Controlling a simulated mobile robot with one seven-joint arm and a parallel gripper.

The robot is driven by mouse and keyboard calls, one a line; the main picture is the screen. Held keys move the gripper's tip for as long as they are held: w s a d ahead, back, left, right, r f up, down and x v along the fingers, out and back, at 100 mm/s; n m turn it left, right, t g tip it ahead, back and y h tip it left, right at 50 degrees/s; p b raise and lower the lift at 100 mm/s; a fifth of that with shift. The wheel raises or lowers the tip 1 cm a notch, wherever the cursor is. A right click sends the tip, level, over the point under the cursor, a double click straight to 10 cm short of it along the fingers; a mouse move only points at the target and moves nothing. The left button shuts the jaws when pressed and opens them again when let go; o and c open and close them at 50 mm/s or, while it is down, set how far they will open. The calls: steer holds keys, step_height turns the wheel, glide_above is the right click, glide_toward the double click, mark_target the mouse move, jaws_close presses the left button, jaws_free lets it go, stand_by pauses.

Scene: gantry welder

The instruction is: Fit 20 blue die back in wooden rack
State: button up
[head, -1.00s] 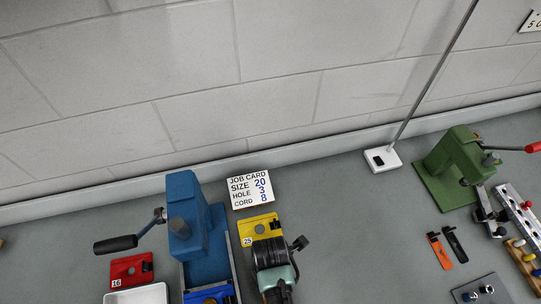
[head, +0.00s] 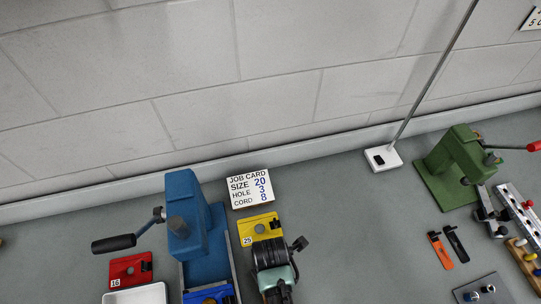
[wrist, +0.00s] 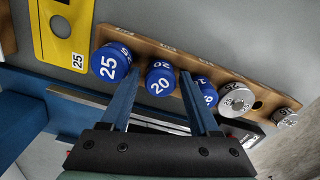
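The 20 blue die (wrist: 160,78) is in the wrist view, standing in the row on the wooden rack (wrist: 138,43) between the 25 blue die (wrist: 110,63) and a blue die marked 16 (wrist: 203,92). How deep it sits in its hole cannot be told. My gripper (wrist: 161,76) has its two blue fingers on either side of the 20 die, with a small gap seeming to show at each side. It looks open. In the head view my arm hides the fingers, and this rack does not show.
Silver dies (wrist: 236,99) and a dark empty hole fill the rack's right part. A yellow 25 plate (wrist: 60,28) lies beside it. In the head view, a blue press (head: 190,225), red 16 plate (head: 131,269), job card (head: 250,190) and green press (head: 450,170) stand on the bench.

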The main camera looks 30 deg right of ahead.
steer(key=shift+o, duration=0.9)
step_height(320, 180, up, 13)
steer(key=b, duration=0.1)
